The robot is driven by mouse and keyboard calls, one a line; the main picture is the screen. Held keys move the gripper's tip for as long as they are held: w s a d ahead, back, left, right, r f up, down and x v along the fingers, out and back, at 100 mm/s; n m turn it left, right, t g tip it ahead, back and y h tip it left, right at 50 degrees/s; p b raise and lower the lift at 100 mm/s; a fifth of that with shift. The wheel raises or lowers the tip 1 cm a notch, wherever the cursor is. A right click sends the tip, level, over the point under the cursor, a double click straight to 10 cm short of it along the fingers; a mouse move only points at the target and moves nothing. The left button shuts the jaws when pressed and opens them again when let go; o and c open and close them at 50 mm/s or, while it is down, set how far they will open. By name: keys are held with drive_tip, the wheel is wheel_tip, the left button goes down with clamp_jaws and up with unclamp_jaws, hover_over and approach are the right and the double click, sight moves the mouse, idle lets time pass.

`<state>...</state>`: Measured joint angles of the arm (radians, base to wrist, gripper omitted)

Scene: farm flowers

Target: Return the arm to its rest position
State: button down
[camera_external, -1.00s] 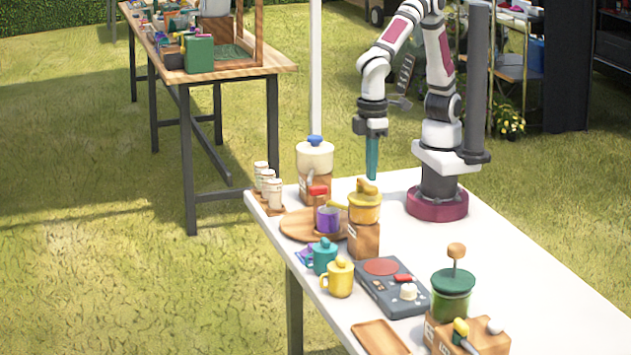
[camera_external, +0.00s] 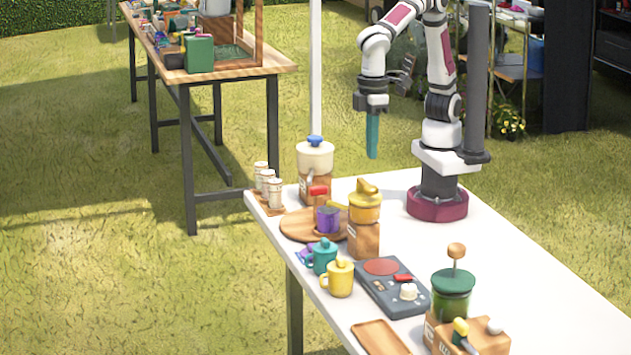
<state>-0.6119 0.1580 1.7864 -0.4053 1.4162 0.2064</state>
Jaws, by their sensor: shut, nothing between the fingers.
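My gripper (camera_external: 372,155) points straight down, with its teal fingers shut and nothing between them. It hangs in the air above the far part of the white table (camera_external: 490,270), clear of everything. In the picture it is just above the yellow-topped jar (camera_external: 365,207) and right of the blender-like jar with a blue knob (camera_external: 315,165). My arm is bent, rising from the maroon base on the table.
A round wooden tray (camera_external: 295,228) holds a purple mug (camera_external: 327,219). Teal (camera_external: 322,258) and yellow (camera_external: 340,279) mugs, a dark scale-like device (camera_external: 385,288) and a green jar (camera_external: 452,295) stand nearer. The table's right side is clear.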

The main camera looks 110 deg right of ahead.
drive_tip(key=shift+r, duration=0.4)
drive_tip(key=s+d+f+m+y, duration=0.1)
drive_tip(key=s+d+f+m, duration=0.1)
drive_tip(key=s+d, duration=0.6)
drive_tip(key=s+d+f+m, duration=0.2)
drive_tip(key=s+d+m, duration=0.1)
drive_tip(key=s+d, duration=0.4)
drive_tip(key=shift+s+d+m+y, duration=0.3)
drive_tip(key=shift+s+d+y, duration=0.1)
drive_tip(key=shift+d, duration=0.4)
drive_tip(key=c, duration=1.5)
unclamp_jaws()
drive_tip(key=shift+w+f, duration=0.1)
drive_tip(key=shift+c, duration=0.2)
